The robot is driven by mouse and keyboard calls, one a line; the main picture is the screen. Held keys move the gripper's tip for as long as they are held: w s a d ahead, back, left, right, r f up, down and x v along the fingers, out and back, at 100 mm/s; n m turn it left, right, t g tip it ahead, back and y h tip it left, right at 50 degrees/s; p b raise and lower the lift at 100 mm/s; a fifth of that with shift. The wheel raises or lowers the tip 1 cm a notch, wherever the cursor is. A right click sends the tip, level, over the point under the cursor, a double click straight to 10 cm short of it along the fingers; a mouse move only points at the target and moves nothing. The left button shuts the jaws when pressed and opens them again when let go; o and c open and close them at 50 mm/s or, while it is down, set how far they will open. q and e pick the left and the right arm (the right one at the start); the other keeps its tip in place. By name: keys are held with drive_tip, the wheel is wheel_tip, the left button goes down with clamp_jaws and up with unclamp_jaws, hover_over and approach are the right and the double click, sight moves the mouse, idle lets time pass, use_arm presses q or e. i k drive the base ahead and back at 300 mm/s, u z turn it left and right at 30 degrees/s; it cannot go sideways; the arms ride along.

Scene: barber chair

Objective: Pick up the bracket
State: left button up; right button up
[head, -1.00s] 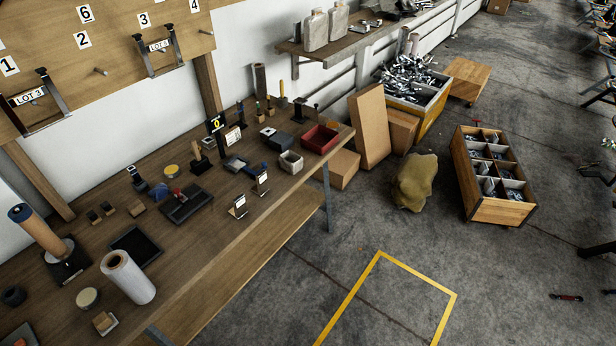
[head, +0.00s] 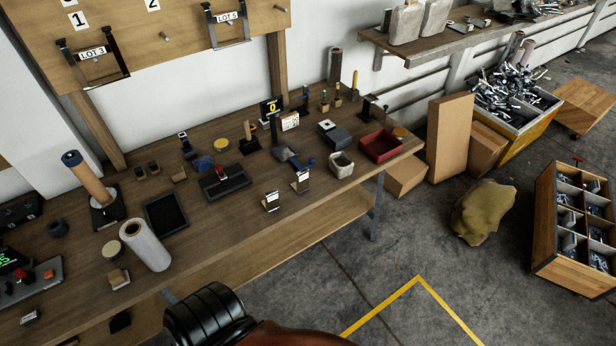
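Two U-shaped dark metal brackets hang on the wooden wall board in the head view. One bracket (head: 120,60) carries a LOT 3 tag and hangs at the upper left. The other bracket (head: 245,22) carries a LOT 5 tag and hangs to its right, near the top edge. Which one the task means cannot be told. Neither of my grippers is in view.
The long workbench (head: 235,220) below the board holds many small items, a white roll (head: 146,246) and a red bin (head: 380,146). A black ribbed, rounded thing (head: 208,318) fills the bottom edge. Open floor lies at lower right.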

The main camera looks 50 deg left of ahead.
sight(302, 185)
drive_tip(key=u, duration=0.45)
drive_tip(key=i, duration=0.6)
drive_tip(key=u, duration=0.6)
